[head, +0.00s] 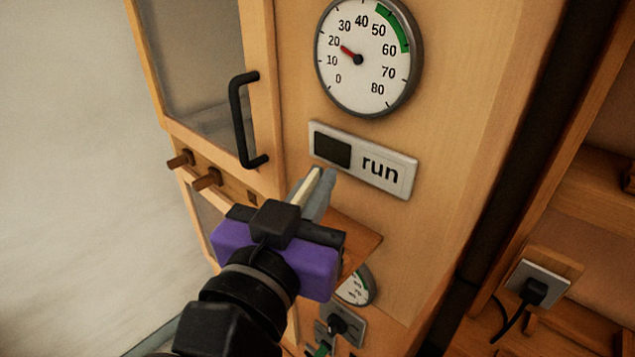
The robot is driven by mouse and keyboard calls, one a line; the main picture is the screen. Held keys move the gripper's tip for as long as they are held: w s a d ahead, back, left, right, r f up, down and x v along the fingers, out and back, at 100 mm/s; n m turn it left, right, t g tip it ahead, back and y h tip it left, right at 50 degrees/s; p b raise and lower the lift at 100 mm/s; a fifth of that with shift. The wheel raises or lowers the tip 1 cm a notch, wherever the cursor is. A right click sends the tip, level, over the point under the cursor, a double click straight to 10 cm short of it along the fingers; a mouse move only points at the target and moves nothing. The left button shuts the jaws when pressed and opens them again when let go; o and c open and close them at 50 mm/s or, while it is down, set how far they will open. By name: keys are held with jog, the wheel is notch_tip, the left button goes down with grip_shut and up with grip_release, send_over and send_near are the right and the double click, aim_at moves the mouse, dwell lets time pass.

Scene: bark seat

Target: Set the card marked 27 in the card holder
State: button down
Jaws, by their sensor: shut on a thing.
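My gripper (312,185) reaches up in front of the wooden panel, just below the "run" plate. Its grey fingers are shut on a thin, pale piece, seen almost edge-on, which looks like the card (308,187). No number shows on it from here. A small wooden ledge (362,245) sticks out of the panel to the right of my gripper, partly hidden behind it. I cannot tell whether this ledge is the card holder.
The white "run" plate (387,172) has a dark window. A round gauge (368,58) above it points near 20. A black door handle (240,120) and wooden pegs (206,179) are at left. A lower gauge (355,287), a switch plate (343,325) and a plugged socket (537,285) are lower down.

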jog(key=shift+f+b, duration=1)
jog(key=shift+f, duration=0.7)
jog(key=c, duration=1.6)
grip_release()
jog(key=shift+c, duration=0.2)
jog(key=shift+o, duration=0.6)
jog(key=shift+r, duration=0.2)
